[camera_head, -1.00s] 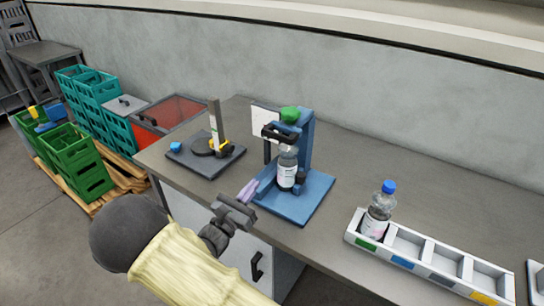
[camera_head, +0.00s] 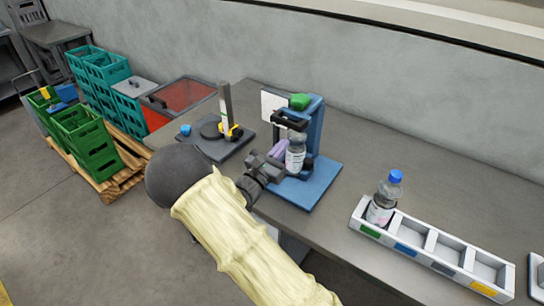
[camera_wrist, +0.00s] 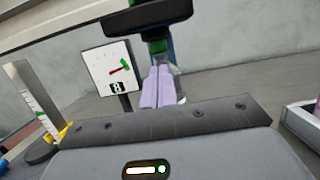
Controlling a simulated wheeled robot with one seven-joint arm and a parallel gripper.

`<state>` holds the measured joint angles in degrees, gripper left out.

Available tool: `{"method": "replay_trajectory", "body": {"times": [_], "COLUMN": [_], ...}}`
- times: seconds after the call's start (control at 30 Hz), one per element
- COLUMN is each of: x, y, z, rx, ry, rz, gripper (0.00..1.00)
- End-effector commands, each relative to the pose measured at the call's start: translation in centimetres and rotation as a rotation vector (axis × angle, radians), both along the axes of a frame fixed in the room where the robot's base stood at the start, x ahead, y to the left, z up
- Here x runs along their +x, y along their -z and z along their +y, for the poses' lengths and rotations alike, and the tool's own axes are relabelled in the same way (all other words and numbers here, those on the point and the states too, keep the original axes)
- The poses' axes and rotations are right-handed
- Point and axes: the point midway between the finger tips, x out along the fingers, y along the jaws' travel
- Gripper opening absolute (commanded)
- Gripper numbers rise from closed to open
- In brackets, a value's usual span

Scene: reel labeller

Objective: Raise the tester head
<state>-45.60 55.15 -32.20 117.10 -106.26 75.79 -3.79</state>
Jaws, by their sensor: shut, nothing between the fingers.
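The tester (camera_head: 316,178) has a blue base and column, a green cap (camera_head: 299,102) on top and a black head (camera_head: 290,121) at its front. A clear bottle (camera_head: 295,155) with a white label stands upright under the head. My gripper (camera_head: 279,149) is shut and empty, its lilac fingers just left of the bottle and below the head. In the wrist view the shut fingers (camera_wrist: 158,87) point at the tester, below a dark bar (camera_wrist: 147,16). They hide part of the bottle; contact cannot be told.
A dark stand with an upright scale (camera_head: 226,105) is left of the tester. A white tray (camera_head: 432,250) with coloured labels holds a blue-capped bottle (camera_head: 385,199) at right. Crates (camera_head: 88,145) stand on a pallet at left. The counter between tester and tray is clear.

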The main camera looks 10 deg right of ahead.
Motion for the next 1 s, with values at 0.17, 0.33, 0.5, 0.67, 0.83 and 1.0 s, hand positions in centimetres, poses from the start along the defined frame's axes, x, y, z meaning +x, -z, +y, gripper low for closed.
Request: {"method": "replay_trajectory", "body": {"times": [0.17, 0.33, 0.5, 0.67, 0.83, 1.0], "x": [-0.1, -0.2, -0.2, -0.2, -0.2, -0.3], "y": [-3.1, -3.7, -3.7, -3.7, -4.1, -4.7], "z": [0.3, 0.2, 0.2, 0.2, 0.6, 1.3], "rx": [0.003, 0.002, 0.002, 0.002, 0.010, 0.027], "ry": [-0.002, 0.000, 0.000, -0.001, -0.006, -0.018], "rz": [-0.002, -0.001, -0.001, 0.000, 0.006, 0.024], "gripper": [0.00, 0.00, 0.00, 0.00, 0.00, 0.00]}}
